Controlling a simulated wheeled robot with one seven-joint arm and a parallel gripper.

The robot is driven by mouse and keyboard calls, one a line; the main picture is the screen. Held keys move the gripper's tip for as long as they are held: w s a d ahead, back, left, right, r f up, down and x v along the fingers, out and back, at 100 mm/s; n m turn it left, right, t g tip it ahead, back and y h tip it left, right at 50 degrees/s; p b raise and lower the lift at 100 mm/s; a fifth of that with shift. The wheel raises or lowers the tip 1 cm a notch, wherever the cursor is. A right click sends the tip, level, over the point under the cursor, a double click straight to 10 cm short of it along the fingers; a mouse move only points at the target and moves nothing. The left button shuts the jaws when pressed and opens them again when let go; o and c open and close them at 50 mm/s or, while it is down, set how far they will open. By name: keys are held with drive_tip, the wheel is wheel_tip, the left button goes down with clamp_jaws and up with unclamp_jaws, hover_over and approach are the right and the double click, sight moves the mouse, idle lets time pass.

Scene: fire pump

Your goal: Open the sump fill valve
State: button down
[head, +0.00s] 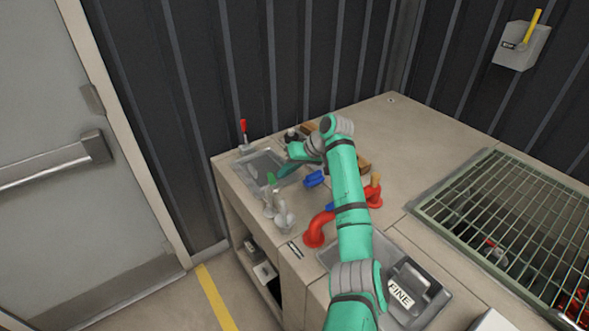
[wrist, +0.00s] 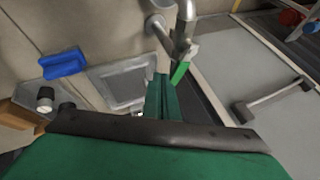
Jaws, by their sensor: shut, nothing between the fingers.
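A grey pipe valve (head: 270,203) with a green lever (head: 271,178) stands at the front edge of a sunken metal basin (head: 258,163). No readable label names it as the sump fill valve. In the wrist view the green lever (wrist: 180,72) hangs from the grey pipe (wrist: 183,38). My gripper (head: 284,184) is over the basin, close to the lever. In the wrist view my gripper (wrist: 162,80) is shut and empty, with its tips just left of the lever. I cannot tell whether they touch. The basin (wrist: 122,82) shows beyond the fingers.
A red-handled lever (head: 243,130) stands behind the basin. A grating (head: 510,225) covers a pit at right. The counter's back (head: 375,120) is clear.

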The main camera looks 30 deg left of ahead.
drive_tip(key=shift+s+a, duration=0.2)
drive_tip(key=shift+a, duration=0.05)
drive_tip(key=shift+a, duration=0.1)
drive_tip(key=shift+s+a, duration=0.2)
drive_tip(key=shift+a, duration=0.3)
drive_tip(key=shift+s+a, duration=0.2)
drive_tip(key=shift+a, duration=0.25)
drive_tip(key=w+d+r, duration=0.6)
drive_tip(key=d+r, duration=0.1)
drive_tip(key=r, duration=0.1)
drive_tip(key=shift+w, duration=0.3)
